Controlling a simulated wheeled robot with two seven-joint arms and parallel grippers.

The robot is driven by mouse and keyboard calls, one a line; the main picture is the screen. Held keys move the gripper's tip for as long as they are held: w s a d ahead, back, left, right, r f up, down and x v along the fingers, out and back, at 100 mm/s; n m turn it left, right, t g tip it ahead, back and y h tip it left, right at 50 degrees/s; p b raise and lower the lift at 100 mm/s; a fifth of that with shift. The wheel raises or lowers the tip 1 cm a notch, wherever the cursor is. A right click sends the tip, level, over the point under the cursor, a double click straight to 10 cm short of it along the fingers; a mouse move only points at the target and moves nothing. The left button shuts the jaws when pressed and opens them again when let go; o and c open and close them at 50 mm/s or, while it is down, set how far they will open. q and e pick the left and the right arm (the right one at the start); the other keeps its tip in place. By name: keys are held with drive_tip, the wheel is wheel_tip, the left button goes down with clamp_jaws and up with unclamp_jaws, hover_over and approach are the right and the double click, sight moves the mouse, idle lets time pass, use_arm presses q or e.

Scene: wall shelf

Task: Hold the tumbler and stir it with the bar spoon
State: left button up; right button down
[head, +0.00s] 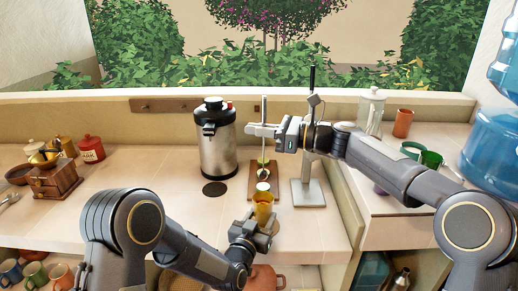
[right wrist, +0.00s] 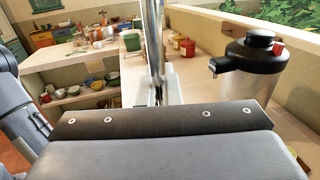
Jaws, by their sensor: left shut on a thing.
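The amber tumbler (head: 263,207) stands low in the middle of the head view, in front of a wooden board. My left gripper (head: 257,226) is shut around it from below. My right gripper (head: 268,131) is above and behind the tumbler in the picture, shut on the thin metal bar spoon (head: 264,108). The spoon is upright, roughly in line above the tumbler. Its shaft also shows in the right wrist view (right wrist: 156,45), between the fingers. I cannot tell whether its lower end is inside the tumbler.
A steel vacuum jug (head: 213,145) stands left of the spoon. A metal stand (head: 308,193) is close to the right. The wooden board (head: 252,182) carries small items. A wooden grinder box (head: 55,182) and red jar (head: 91,148) are at left. The counter's left middle is clear.

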sight(262, 172)
drive_tip(key=shift+f, duration=5.8)
drive_tip(key=shift+s, duration=0.3)
